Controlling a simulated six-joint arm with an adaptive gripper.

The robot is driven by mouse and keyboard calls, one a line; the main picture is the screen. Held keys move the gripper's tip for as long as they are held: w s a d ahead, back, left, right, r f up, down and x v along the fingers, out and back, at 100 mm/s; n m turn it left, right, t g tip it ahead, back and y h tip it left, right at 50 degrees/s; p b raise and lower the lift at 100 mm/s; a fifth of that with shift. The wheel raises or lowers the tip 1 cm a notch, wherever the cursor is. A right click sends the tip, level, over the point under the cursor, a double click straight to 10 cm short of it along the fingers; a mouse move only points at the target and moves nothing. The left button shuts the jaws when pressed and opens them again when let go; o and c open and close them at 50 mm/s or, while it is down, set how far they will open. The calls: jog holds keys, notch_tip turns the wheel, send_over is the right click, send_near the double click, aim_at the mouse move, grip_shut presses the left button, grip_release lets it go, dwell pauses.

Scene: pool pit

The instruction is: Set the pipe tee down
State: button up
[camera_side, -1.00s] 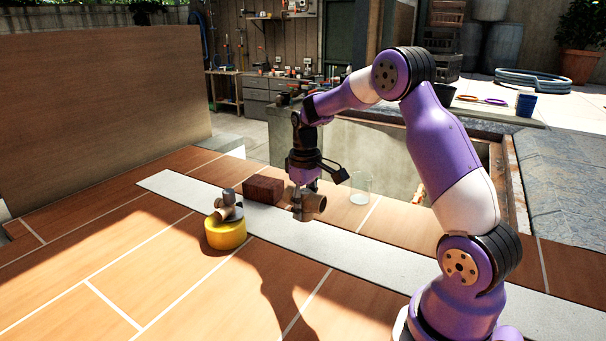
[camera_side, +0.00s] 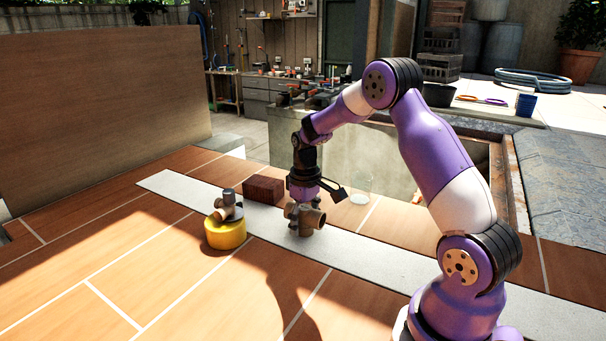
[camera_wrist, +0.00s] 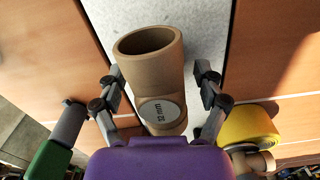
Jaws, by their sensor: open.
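The pipe tee (camera_side: 312,220) is a brown fitting with a wide open mouth and a round "32 mm" label. In the side view it appears to rest on the pale grey strip (camera_side: 370,259), right of the red brick. My gripper (camera_side: 303,207) is directly above and around it, pointing down. In the wrist view the tee (camera_wrist: 152,75) lies between the fingers of my gripper (camera_wrist: 161,72). The fingers are spread, with pale floor visible between each fingertip and the tee.
A yellow round block (camera_side: 225,233) carries another pipe fitting (camera_side: 228,208) to the left. A red-brown brick (camera_side: 263,189) lies behind. A clear glass (camera_side: 360,188) stands to the right, near the pit edge. The wooden boards in front are clear.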

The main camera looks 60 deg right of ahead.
aim_at(305, 208)
notch_tip(305, 208, up, 12)
jog(key=s+a+r+t, duration=0.2)
jog(key=s+a+r, duration=0.3)
jog(key=a, duration=0.4)
jog(key=s+a+n+t, duration=0.1)
jog(key=s+a+t, duration=0.2)
jog(key=s+a, duration=0.4)
jog(key=shift+s+a+f+t, duration=0.25)
jog(key=shift+s+a+t, duration=0.1)
jog(key=shift+a, duration=0.15)
